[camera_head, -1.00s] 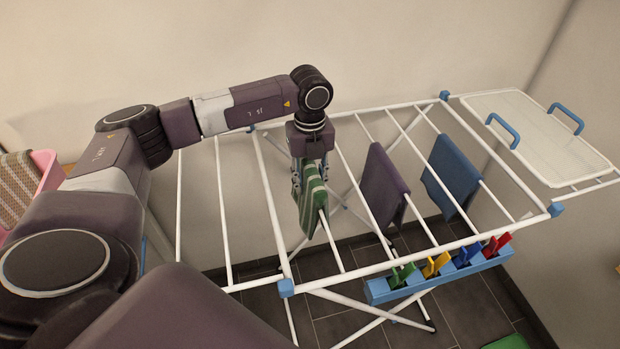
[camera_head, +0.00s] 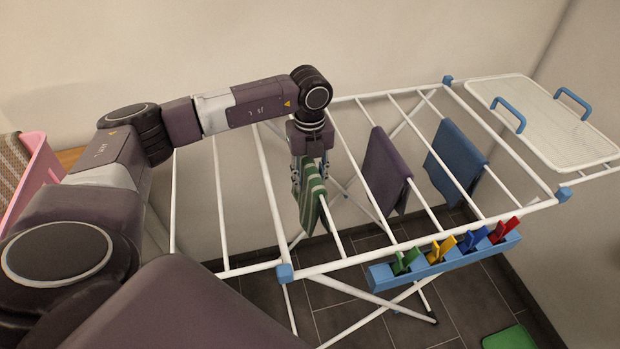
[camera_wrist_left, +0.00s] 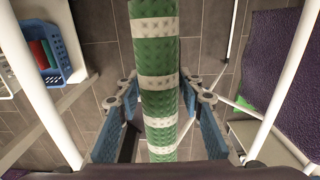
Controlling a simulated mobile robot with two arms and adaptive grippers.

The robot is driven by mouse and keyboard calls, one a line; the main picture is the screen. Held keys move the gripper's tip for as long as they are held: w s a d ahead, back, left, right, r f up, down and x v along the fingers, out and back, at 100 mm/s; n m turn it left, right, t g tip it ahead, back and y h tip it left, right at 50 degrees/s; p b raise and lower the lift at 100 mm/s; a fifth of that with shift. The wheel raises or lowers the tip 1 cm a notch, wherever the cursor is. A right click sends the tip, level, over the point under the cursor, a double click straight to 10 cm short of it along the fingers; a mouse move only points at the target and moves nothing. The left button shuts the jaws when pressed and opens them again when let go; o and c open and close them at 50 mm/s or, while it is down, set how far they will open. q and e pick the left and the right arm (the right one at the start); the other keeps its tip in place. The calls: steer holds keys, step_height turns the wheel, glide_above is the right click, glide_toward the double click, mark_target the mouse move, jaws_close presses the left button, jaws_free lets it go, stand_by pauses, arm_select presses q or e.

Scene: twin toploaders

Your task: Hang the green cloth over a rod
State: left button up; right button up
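The green cloth (camera_head: 311,197) with white stripes hangs over a rod of the drying rack, third from the left; its near end faces the rack's front rail. It also shows in the left wrist view (camera_wrist_left: 157,50), running down the middle and hiding the rod under it. My left gripper (camera_wrist_left: 160,92) points down over the cloth, one finger on each side. Narrow gaps show between the fingers and the cloth, so it looks open. In the head view the gripper (camera_head: 309,178) is partly hidden behind the cloth's upper end. My right gripper is not in view.
A purple cloth (camera_head: 386,172) and a blue cloth (camera_head: 455,160) hang on rods to the right. A blue clip holder (camera_head: 440,263) with coloured pegs is on the front rail. A white tray (camera_head: 540,118) sits at the far right. A pink basket (camera_head: 40,165) is at left.

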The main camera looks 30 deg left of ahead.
arm_select(q)
steer(key=o, duration=0.4)
step_height(320, 180, up, 12)
steer(key=shift+r, duration=0.1)
stand_by(0.4)
steer(key=shift+s, duration=0.1)
